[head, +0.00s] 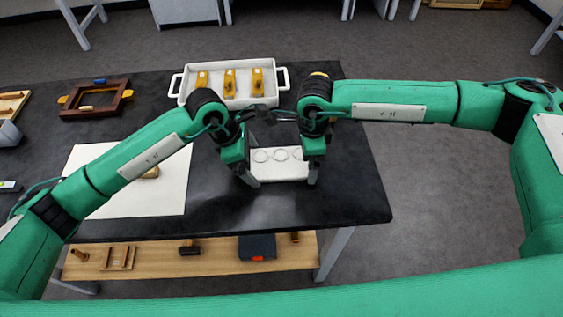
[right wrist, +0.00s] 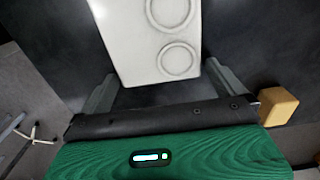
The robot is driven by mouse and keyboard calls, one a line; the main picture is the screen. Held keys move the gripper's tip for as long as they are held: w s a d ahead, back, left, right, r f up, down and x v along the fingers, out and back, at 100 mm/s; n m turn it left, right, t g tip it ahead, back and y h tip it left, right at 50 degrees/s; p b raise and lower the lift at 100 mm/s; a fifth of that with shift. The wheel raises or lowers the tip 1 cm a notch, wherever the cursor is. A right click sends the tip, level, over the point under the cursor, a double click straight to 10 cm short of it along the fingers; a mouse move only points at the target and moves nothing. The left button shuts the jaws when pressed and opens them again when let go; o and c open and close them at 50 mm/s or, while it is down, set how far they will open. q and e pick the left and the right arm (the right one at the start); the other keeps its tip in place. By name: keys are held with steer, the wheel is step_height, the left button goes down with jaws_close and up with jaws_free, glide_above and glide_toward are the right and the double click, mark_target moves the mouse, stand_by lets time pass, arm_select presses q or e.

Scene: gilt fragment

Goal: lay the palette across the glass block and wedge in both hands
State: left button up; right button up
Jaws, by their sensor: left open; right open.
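The palette (head: 280,173) is a pale slab with a row of round rings, on the dark table between my grippers. Its near end (right wrist: 140,62) fills the middle of the right wrist view. My left gripper (head: 250,181) is open at the palette's left end. My right gripper (head: 313,179) is open at its right end. In the right wrist view, the fingers of my right gripper (right wrist: 163,88) stand either side of the palette's end; contact cannot be told. I cannot make out the glass block. A tan block (right wrist: 278,105) shows right of that gripper; whether it is the wedge is unclear.
A white handled tray (head: 184,88) with three yellow pieces stands behind my grippers. A wooden frame (head: 93,100) and a white sheet (head: 168,197) with a small wooden piece lie to the left. A lower shelf (head: 215,263) holds tools. The table's front right is clear.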

arm_select(q)
steer(key=shift+f, duration=0.15)
arm_select(e)
steer(key=shift+f, duration=0.15)
arm_select(q)
steer(key=shift+c, duration=0.2)
arm_select(e)
steer(key=shift+c, duration=0.2)
arm_select(q)
steer(key=c, duration=0.9)
arm_select(e)
steer(key=c, duration=0.9)
arm_select(q)
steer(key=shift+r, duration=0.25)
arm_select(e)
steer(key=shift+r, duration=0.25)
arm_select(q)
step_height(320, 180, up, 5)
steer(key=p, duration=0.5)
steer(key=shift+f, duration=0.15)
arm_select(e)
step_height(320, 180, up, 5)
steer(key=shift+f, duration=0.15)
